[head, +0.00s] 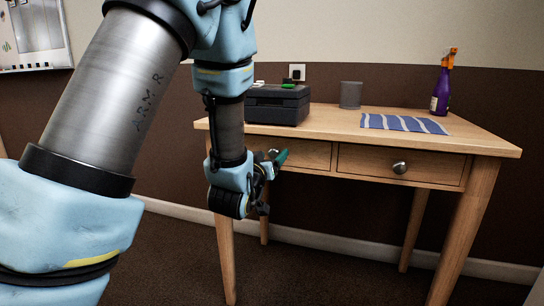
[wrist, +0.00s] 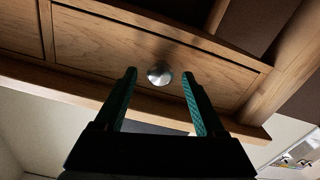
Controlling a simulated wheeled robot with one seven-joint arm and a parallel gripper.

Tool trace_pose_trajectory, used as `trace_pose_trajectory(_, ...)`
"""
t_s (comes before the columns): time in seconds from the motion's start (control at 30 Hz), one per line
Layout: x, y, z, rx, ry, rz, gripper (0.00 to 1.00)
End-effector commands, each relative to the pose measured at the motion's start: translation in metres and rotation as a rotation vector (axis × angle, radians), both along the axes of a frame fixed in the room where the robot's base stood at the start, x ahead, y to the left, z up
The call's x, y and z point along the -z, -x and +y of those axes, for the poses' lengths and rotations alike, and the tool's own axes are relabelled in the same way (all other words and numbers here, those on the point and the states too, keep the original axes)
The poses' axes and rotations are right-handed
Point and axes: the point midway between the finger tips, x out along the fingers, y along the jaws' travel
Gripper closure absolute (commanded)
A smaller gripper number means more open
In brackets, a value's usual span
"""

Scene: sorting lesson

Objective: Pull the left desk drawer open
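The left desk drawer (head: 308,154) is a wooden front under the desktop, partly hidden by my arm in the head view. It looks shut, flush with the desk frame. In the wrist view the drawer front (wrist: 100,45) shows upside down with its round metal knob (wrist: 160,73). My gripper (wrist: 160,75) is open, its two teal-lined fingers apart. The knob appears between the fingertips, with a gap on each side; whether the tips reach past it I cannot tell. In the head view my gripper (head: 279,160) is at the left drawer's front.
The right drawer (head: 362,163) with a round knob is shut. The floor before the desk looks clear.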

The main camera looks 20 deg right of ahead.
Motion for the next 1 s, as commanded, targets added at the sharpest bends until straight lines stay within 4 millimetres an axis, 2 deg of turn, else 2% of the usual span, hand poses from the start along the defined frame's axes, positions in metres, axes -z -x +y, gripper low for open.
trace_pose_trajectory(0.07, 0.0000, -0.0001, 0.0000, 0.000, 0.000, 0.000, 0.32)
trace_pose_trajectory(0.67, 0.0000, -0.0002, -0.0001, 0.000, 0.000, 0.000, 1.00)
trace_pose_trajectory(1.0, 0.0001, -0.0001, 0.0000, 0.000, 0.000, 0.000, 1.00)
